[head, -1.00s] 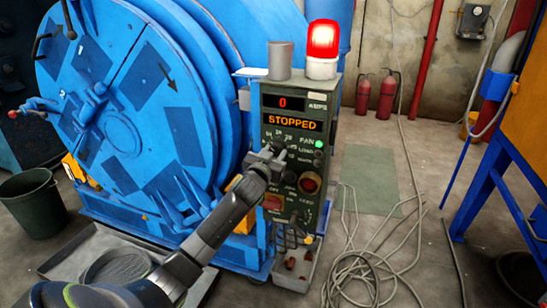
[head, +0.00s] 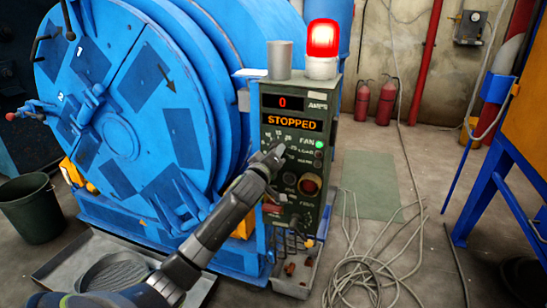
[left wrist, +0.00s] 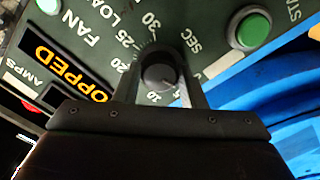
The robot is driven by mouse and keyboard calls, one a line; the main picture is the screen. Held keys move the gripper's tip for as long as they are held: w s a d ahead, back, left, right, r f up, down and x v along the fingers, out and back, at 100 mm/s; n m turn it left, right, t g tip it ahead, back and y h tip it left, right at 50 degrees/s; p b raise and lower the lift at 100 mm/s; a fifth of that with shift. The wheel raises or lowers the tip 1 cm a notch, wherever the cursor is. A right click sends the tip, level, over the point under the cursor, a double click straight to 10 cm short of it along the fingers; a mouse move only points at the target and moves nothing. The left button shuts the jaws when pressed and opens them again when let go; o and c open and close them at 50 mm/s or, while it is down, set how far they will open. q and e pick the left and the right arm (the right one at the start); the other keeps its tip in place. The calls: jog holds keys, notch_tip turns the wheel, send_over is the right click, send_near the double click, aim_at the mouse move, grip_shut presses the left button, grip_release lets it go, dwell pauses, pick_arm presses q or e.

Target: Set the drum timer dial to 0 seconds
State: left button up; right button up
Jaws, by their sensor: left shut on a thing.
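The drum timer dial (left wrist: 158,74) is a round dark knob on the green control panel (head: 270,224). In the left wrist view it sits between my left gripper's fingers (left wrist: 160,80), which are shut on its sides. Numbers from 5 to 30 and the word SEC are printed around it. A light mark on the knob appears to point near the 5, but I cannot read it exactly. In the head view my left gripper (head: 276,153) reaches the panel's upper left and hides the dial. My right gripper is not in view.
The panel's displays (head: 292,122) read 0 AMPS and STOPPED. A lit red beacon (head: 322,40) and a grey cup (head: 279,60) stand on top. The blue drum (head: 110,110) is at left. A loose cable coil (head: 365,280) lies on the floor at right.

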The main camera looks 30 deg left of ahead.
pick_arm(q)
jog(key=shift+f+n, duration=0.2)
jog(key=shift+n, duration=1)
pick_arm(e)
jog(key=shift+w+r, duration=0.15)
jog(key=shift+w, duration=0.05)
pick_arm(q)
jog(key=o, duration=1)
jog(key=shift+r, duration=0.15)
jog(key=p+v, duration=0.1)
jog(key=v, duration=1.6)
jog(key=shift+s, duration=0.2)
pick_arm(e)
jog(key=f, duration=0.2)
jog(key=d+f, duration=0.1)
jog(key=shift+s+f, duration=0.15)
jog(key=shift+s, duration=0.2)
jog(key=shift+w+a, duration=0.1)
